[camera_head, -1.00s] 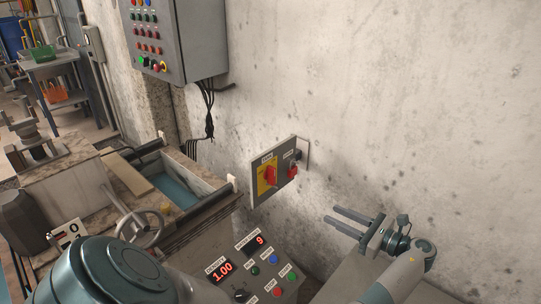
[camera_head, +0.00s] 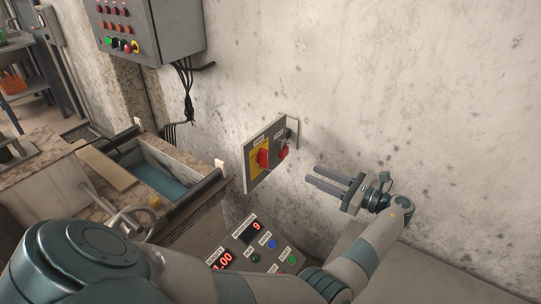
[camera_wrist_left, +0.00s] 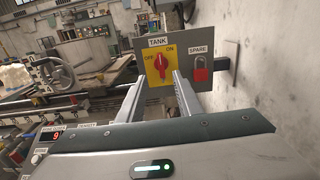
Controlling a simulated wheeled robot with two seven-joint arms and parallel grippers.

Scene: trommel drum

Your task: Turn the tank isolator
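The tank isolator is a red rotary knob (camera_head: 263,158) on a yellow plate, on a grey panel at the wall. In the left wrist view the knob (camera_wrist_left: 161,63) stands roughly upright below the TANK label, with OFF to its left and ON to its upper right. My left gripper (camera_head: 312,174) is open and empty, to the right of the panel in the head view, fingers pointing towards it and apart from it. In the left wrist view its fingertips (camera_wrist_left: 158,77) appear either side of and just below the knob. My right gripper is not in view.
A red padlock-like SPARE item (camera_wrist_left: 201,70) sits right of the knob on the same panel. A grey control box (camera_head: 152,28) with cables hangs on the wall. A console (camera_head: 262,250) with displays and buttons lies below. A tank (camera_head: 160,180) stands left. Bare wall is at right.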

